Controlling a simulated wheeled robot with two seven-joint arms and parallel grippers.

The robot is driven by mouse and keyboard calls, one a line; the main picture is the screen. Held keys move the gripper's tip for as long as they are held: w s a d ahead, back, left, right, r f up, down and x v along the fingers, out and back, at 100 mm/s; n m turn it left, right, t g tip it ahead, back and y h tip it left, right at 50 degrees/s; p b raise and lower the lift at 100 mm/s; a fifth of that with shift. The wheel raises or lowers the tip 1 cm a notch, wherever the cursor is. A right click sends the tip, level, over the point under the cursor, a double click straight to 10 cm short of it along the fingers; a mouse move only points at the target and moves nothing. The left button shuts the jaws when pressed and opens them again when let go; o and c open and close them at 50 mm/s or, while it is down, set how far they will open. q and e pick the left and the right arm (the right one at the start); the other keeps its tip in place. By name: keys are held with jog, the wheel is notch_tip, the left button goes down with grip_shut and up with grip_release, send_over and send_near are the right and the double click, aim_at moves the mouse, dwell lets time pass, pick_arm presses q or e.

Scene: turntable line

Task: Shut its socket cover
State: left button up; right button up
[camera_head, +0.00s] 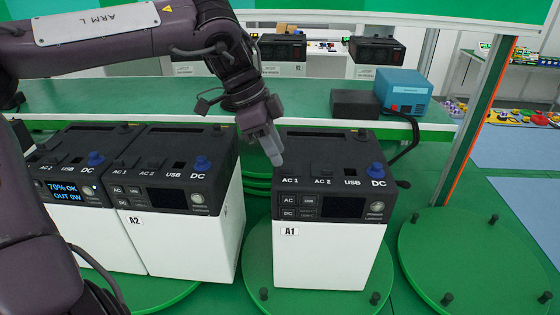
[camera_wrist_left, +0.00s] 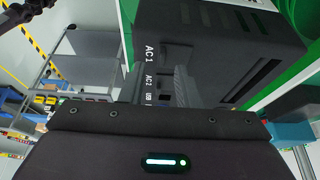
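The power unit A1 (camera_head: 328,250) stands on a green turntable, with a white body and a black top marked AC 1, AC 2, USB and DC. A blue cap (camera_head: 377,170) sits at DC. My left gripper (camera_head: 276,158) points down at the top's left edge, by the AC 1 socket; its grey fingers look together with nothing between them. I cannot tell whether they touch the unit. In the left wrist view the fingers (camera_wrist_left: 182,88) show beside the black top (camera_wrist_left: 205,50), near the AC 1 and AC 2 labels. The AC 1 cover's position is unclear. My right gripper is out of view.
Unit A2 (camera_head: 180,240) and another unit with a lit display (camera_head: 64,191) stand close on the left. An empty turntable (camera_head: 480,260) with short pegs is at the right. A blue box (camera_head: 403,90) and a black box (camera_head: 355,104) sit on the shelf behind.

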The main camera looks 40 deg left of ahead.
pick_arm(q)
jog(key=v, duration=0.4)
jog(key=shift+s+r+b, duration=0.1)
jog(key=shift+r+b, duration=0.05)
jog(key=shift+b, duration=0.15)
